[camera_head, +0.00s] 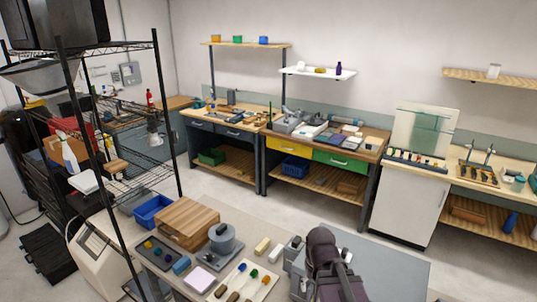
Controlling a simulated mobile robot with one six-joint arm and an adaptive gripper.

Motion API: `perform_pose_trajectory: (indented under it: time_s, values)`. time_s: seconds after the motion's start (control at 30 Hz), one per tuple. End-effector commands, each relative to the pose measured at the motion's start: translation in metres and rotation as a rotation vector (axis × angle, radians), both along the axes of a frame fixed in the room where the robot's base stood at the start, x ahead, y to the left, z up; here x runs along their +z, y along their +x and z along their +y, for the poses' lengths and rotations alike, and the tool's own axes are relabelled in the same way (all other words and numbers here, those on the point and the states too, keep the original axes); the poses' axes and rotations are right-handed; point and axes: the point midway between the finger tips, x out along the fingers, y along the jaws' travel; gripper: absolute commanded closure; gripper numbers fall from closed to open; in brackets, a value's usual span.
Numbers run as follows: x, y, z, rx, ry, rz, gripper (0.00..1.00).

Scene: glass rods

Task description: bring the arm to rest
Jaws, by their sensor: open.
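My arm (325,262) shows at the bottom, right of centre, as dark rounded links rising over the near table. Its end runs out of clear sight, and I cannot make out any gripper fingers. Nothing held can be seen. The near table's grey top (395,272) lies bare to the right of the arm.
Left of the arm are a grey lidded pot (222,238), a wooden box (187,222), a pale board (245,282) with coloured-handled items and a dark tray (158,254). A wire shelf (125,135) stands left. Workbenches line the back wall. Open floor lies between.

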Motion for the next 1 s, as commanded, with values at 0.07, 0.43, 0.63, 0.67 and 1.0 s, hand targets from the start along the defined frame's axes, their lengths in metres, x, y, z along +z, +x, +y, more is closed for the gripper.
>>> perform_pose_trajectory:
  time_s: [0.07,0.43,0.63,0.67,1.0]
  values:
    - [-0.019,0.000,0.000,0.000,0.000,0.000,0.30]
    - [-0.084,0.000,0.000,0.000,0.000,0.000,0.30]
    - [-0.118,0.000,0.000,0.000,0.000,0.000,0.30]
    - [-0.123,0.000,0.000,0.000,0.000,0.000,0.30]
    - [-0.153,0.000,0.000,0.000,0.000,0.000,0.30]
